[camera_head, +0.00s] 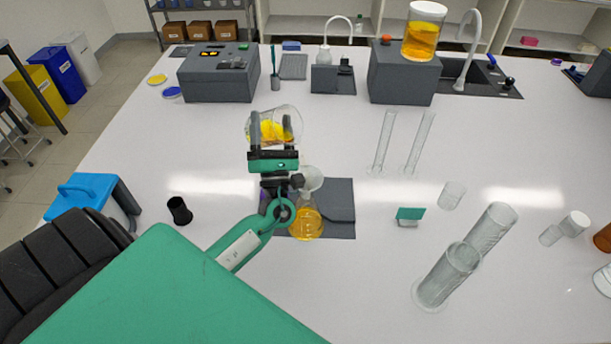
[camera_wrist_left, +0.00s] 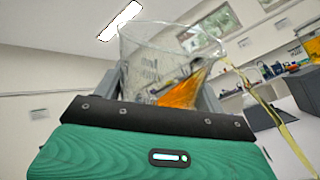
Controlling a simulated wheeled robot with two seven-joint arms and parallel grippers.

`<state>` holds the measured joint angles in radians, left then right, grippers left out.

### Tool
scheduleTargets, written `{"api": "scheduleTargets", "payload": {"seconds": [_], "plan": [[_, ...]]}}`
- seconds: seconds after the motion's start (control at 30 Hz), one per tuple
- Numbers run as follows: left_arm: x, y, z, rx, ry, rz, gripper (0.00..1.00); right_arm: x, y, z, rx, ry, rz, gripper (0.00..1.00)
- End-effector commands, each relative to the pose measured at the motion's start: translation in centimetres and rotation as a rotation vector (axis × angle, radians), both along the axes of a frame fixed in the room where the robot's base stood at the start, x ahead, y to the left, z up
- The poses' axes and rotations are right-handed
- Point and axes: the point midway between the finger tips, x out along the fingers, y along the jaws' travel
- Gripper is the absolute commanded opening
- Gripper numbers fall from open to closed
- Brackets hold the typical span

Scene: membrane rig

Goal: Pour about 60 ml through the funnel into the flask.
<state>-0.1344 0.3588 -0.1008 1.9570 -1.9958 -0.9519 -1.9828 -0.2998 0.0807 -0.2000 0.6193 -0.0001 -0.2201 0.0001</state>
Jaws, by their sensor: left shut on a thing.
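My left gripper (camera_head: 273,148) is shut on a clear glass beaker (camera_head: 262,117) with orange liquid in it. The beaker also shows in the left wrist view (camera_wrist_left: 150,60), strongly tilted, its liquid gathered at the lower right. A thin yellow stream (camera_wrist_left: 276,115) runs from its lip down to the right there. In the head view, a flask (camera_head: 306,224) with orange liquid stands below and right of the gripper. A pale funnel (camera_head: 312,178) shows above the flask, partly hidden by my wrist. Where the stream lands cannot be seen. My right gripper is not in view.
A jar of orange liquid (camera_head: 424,32) sits on a grey box (camera_head: 402,80). A black cup (camera_head: 179,211) stands at left.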

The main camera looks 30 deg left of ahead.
Motion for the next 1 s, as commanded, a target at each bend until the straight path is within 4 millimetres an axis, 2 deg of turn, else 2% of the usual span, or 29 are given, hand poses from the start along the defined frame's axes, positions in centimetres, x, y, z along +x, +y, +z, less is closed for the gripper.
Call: {"api": "scheduleTargets", "payload": {"seconds": [0.03,0.23,0.47,0.63,1.0], "plan": [[0.0,0.1,1.0,-0.048,-0.005,0.002,0.39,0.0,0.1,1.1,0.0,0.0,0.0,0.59],[0.0,0.2,0.7,-0.085,-0.005,0.001,0.39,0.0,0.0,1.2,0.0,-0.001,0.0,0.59],[0.1,0.4,1.3,-0.186,-0.008,0.001,0.39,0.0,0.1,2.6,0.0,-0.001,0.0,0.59],[0.1,0.8,0.6,-0.253,-0.008,0.0,0.39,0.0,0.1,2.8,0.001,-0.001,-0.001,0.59],[0.1,0.8,0.5,-0.254,-0.008,0.0,0.39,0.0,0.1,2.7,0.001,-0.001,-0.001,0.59]]}}
